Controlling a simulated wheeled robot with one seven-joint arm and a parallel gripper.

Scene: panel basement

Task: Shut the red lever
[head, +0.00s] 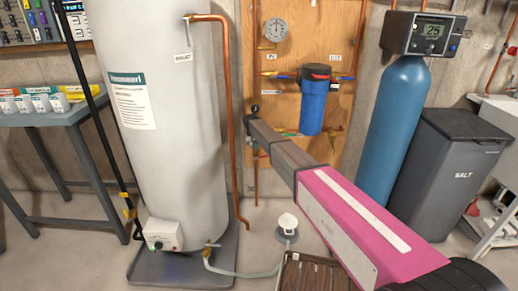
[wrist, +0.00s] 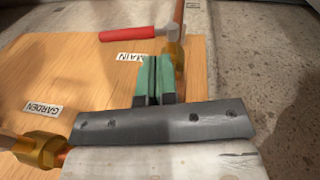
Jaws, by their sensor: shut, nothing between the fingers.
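The red lever (wrist: 135,34) lies near the top of the wrist view. Its red grip points left, and its grey metal end sits by a brass valve (wrist: 174,55) on a copper pipe. The grip looks roughly crosswise to the pipe. My gripper (wrist: 152,62) has green fingers close together with nothing between them. In the picture the fingertips are just below the lever and left of the valve; I cannot tell if they touch. A "MAIN" label (wrist: 130,57) is partly behind the fingers. In the head view my arm hides most of this area.
The wooden panel (head: 283,100) carries a round gauge (head: 274,30) and a blue filter (head: 313,105). A "GARDEN" label (wrist: 42,107) and another brass fitting (wrist: 40,150) are at the left. A white tank (head: 160,120) stands left; a blue cylinder (head: 398,125) and salt bin (head: 450,165) stand right.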

